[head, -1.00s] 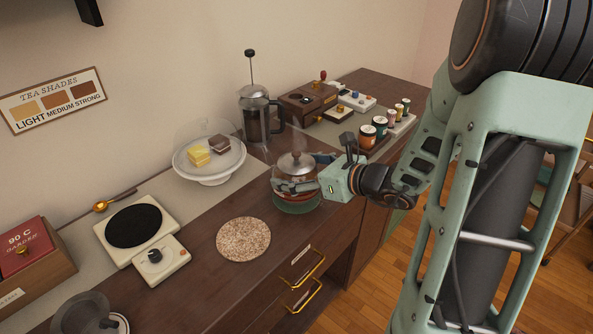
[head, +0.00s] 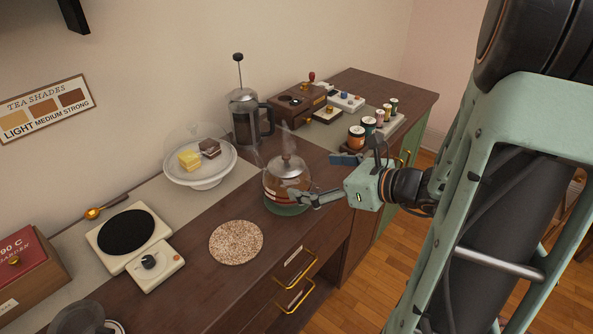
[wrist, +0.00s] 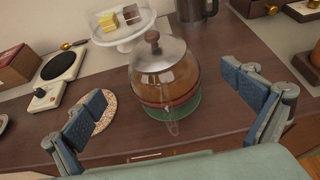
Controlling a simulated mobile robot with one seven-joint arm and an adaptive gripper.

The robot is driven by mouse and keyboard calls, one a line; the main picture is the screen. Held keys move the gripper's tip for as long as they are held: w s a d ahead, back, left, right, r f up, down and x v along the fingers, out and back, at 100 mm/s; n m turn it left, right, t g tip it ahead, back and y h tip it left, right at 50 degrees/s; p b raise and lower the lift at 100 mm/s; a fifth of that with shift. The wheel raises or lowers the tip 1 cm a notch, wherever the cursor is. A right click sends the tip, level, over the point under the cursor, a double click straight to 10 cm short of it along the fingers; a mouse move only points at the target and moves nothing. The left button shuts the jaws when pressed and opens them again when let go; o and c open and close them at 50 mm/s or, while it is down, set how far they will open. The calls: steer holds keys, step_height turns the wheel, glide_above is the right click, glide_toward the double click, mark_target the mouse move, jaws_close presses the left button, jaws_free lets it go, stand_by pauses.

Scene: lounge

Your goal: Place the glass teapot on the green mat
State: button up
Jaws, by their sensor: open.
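The glass teapot (head: 286,181) holds brown liquid and has a metal lid with a dark knob. It stands upright on the round green mat (head: 288,209), whose edge shows under it. In the wrist view the teapot (wrist: 165,80) is centred, with its spout toward me, and the green mat (wrist: 178,110) lies beneath it. My gripper (head: 325,180) is beside the teapot on its right. In the wrist view its fingers (wrist: 165,105) are spread wide with a gap to the teapot on both sides. Nothing is held.
A round cork mat (head: 236,242) lies bare left of the teapot. A cake stand (head: 203,176) with a clear dome and a French press (head: 247,120) stand behind. A hot plate (head: 128,232) is farther left. Several small jars (head: 357,138) stand at right.

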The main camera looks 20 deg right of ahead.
steer(key=shift+v, duration=1.65)
